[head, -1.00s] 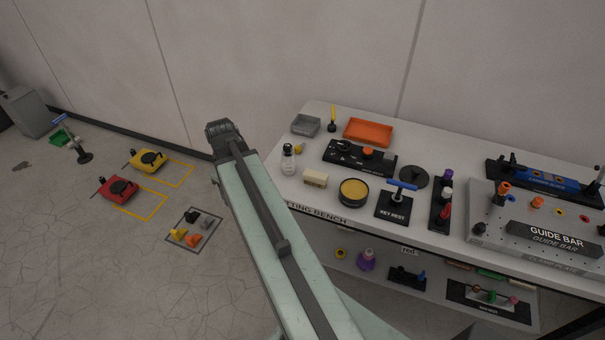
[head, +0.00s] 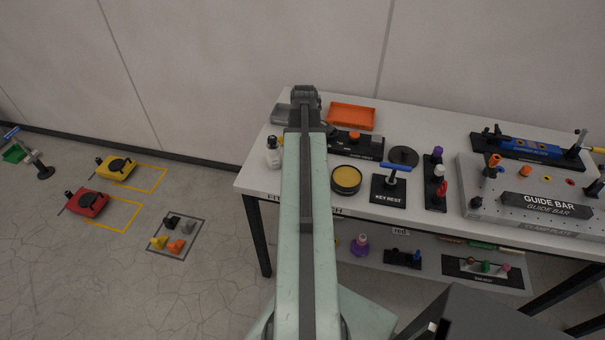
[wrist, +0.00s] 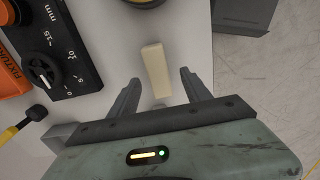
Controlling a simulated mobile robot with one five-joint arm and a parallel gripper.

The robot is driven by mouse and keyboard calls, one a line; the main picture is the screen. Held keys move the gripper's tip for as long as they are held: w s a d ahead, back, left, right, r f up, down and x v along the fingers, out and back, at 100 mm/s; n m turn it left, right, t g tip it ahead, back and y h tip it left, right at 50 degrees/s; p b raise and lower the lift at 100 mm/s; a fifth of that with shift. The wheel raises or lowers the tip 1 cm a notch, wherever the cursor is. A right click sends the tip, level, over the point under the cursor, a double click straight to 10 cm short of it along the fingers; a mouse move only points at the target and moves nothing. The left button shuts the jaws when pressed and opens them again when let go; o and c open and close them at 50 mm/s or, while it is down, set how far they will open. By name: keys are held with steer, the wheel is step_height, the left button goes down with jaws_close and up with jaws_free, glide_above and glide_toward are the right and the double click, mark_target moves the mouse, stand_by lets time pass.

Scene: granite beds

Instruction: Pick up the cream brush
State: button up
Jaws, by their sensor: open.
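The cream brush (wrist: 156,69) is a small pale block lying on the white bench top, near the bench's edge. In the wrist view it lies ahead of and between the two fingers of my gripper (wrist: 159,88), with its near end closest to them. The fingers are spread and empty, with bare bench showing on both sides of the brush. I cannot tell how high they are above the bench. In the head view now my arm hides the brush and the gripper.
A black gauge block with a dial (wrist: 55,45) lies left of the brush. A yellow-topped round tin (head: 346,179) is close by, and a clear bottle (head: 273,155) stands near the bench's left end. An orange tray (head: 352,116) is behind. The bench edge (wrist: 211,60) is right of the brush.

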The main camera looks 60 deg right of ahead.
steer(key=f+b, duration=0.5)
steer(key=shift+s+d+f, duration=0.1)
steer(key=shift+d+f, duration=0.1)
steer(key=shift+r, duration=0.2)
jaws_close()
step_height(320, 180, up, 10)
steer(key=p, duration=1)
steer(key=shift+r, duration=0.2)
steer(key=shift+f, duration=0.15)
